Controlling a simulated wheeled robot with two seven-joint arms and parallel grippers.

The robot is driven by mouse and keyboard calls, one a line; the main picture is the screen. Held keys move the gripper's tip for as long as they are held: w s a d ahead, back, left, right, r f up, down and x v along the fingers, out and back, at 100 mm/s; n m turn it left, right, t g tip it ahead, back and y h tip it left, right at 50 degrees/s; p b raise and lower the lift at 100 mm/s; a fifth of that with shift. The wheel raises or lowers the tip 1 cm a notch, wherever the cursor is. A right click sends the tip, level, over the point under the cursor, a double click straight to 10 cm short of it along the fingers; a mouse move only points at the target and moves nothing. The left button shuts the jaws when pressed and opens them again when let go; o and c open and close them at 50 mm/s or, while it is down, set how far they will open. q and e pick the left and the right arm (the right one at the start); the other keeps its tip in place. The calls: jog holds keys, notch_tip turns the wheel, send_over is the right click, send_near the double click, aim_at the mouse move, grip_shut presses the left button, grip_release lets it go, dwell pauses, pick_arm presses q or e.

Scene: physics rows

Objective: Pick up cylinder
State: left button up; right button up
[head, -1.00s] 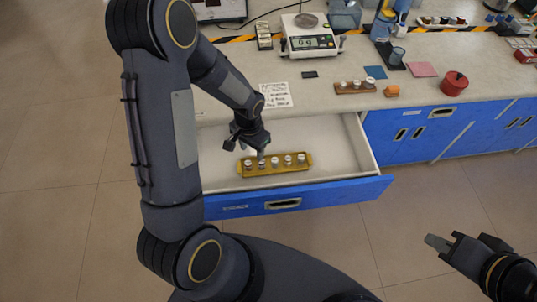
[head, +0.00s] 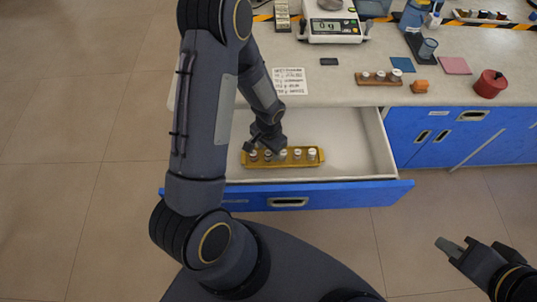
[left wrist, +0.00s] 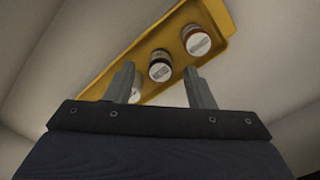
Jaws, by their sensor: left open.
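Several small white-capped cylinders (head: 297,154) stand in a row in a yellow tray (head: 284,164) inside the open drawer. In the left wrist view, one cylinder with a dark band (left wrist: 160,66) shows between the finger lines, one with a red band (left wrist: 197,40) is further up, and another (left wrist: 136,90) is partly hidden by a finger. My left gripper (head: 268,151) is open at the left part of the tray, its fingers also in the left wrist view (left wrist: 161,88). Contact cannot be told. My right gripper (head: 476,247) is open and empty at the lower right.
The blue-fronted drawer (head: 350,194) is pulled out below the counter (head: 340,91). On the counter are a scale (head: 333,25), a wooden rack (head: 378,79) with small cylinders, an orange block (head: 420,87) and a red pot (head: 490,84). The drawer's right part is empty.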

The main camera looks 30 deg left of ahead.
pick_arm(q)
notch_tip(320, 180, down, 2)
jog(key=shift+f, duration=0.1)
